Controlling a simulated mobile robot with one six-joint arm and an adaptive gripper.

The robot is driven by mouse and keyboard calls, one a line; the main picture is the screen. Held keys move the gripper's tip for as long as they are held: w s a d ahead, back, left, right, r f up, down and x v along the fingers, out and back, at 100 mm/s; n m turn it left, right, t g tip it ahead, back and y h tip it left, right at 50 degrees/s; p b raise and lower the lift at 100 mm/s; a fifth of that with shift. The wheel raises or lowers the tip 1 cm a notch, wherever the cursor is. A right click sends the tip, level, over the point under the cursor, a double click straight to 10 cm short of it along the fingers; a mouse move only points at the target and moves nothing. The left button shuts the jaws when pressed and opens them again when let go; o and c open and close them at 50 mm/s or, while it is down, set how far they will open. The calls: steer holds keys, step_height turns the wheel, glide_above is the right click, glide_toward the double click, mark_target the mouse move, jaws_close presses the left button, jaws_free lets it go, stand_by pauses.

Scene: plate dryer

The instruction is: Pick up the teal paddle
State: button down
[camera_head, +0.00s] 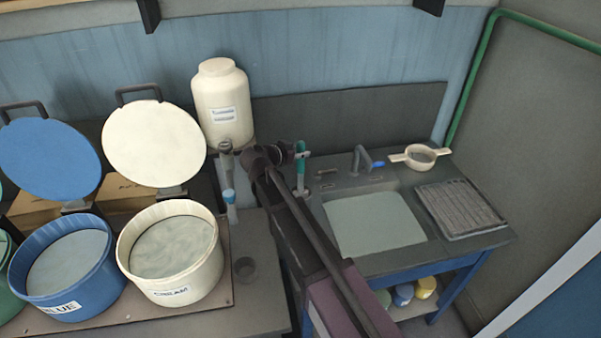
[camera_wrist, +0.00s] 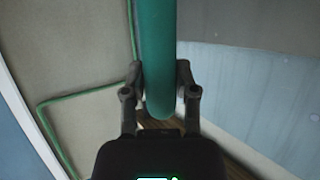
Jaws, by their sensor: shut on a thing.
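The teal paddle (camera_wrist: 161,60) fills the upper middle of the wrist view as a thick teal handle, its rounded end just below my fingertips. My gripper (camera_wrist: 160,78) is shut on this handle, with one finger on each side. In the head view the teal paddle (camera_head: 300,165) shows as a short upright teal piece at the end of my arm, left of the sink. My gripper (camera_head: 297,152) is there beside the faucet area, above the counter's back edge. The paddle's far end is out of the wrist view.
A white jug (camera_head: 222,105) stands behind my arm. A blue tub (camera_head: 67,265) and a cream tub (camera_head: 171,252) stand left with lids raised. A sink (camera_head: 375,222), blue-handled faucet (camera_head: 362,160), strainer (camera_head: 421,156) and ribbed rack (camera_head: 460,208) lie right.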

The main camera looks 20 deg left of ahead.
steer(key=shift+r, duration=0.15)
step_height(320, 180, up, 18)
steer(key=p, duration=1.8)
steer(key=shift+f, duration=0.25)
